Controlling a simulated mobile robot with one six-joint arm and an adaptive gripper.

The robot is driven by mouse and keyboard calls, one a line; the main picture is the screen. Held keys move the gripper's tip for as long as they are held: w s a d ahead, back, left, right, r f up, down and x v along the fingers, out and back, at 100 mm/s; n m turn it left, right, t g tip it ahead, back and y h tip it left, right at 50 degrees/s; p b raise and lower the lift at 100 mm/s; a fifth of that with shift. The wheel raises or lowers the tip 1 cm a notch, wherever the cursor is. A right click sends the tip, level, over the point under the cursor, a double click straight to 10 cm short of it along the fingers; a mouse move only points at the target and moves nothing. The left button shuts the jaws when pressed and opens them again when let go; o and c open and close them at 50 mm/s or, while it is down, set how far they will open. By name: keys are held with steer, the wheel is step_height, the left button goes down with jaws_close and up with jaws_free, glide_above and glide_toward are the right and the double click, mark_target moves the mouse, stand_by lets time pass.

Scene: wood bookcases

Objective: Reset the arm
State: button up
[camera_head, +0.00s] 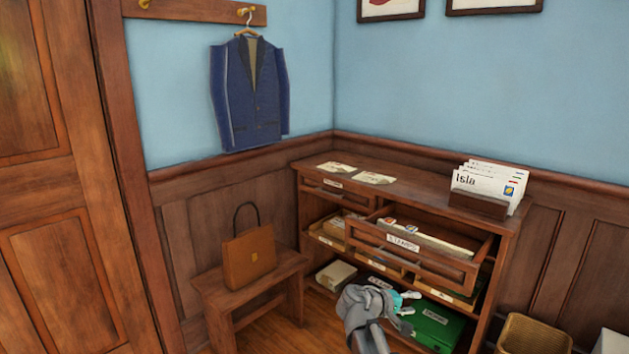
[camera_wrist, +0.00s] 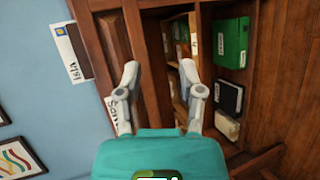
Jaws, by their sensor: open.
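My gripper (camera_head: 407,304) is low in front of the wooden bookcase (camera_head: 440,192), at the level of its lower shelf. In the wrist view my gripper (camera_wrist: 160,88) shows two grey fingers spread apart with nothing between them. The drawer labelled STAMPS (camera_head: 412,255) is pulled out above my gripper, with envelopes and stamps inside. The wrist view is turned sideways and shows the drawer front (camera_wrist: 138,55) close to the fingers. I cannot tell whether a finger touches it.
A green box (camera_head: 435,325) lies on the bottom shelf beside my gripper. A small bench (camera_head: 215,290) with a brown bag (camera_head: 250,257) is at left. A wicker basket (camera_head: 533,335) is at lower right.

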steer(key=s+a+f+m+g+y, duration=0.2)
steer(key=s+a+f+g+y, duration=0.15)
steer(key=s+f+y, duration=0.3)
steer(key=s+a+f+m+g+y, duration=0.2)
steer(key=s+a+f+m+y, duration=0.1)
steer(key=s+a+f+y, duration=0.35)
step_height(320, 180, up, 34)
steer(key=d+p, duration=0.1)
steer(key=p, duration=3.2)
steer(key=shift+s+d+f, duration=0.15)
steer(key=shift+s+f, duration=0.05)
steer(key=shift+s, duration=0.2)
steer(key=shift+s, duration=0.1)
stand_by(0.7)
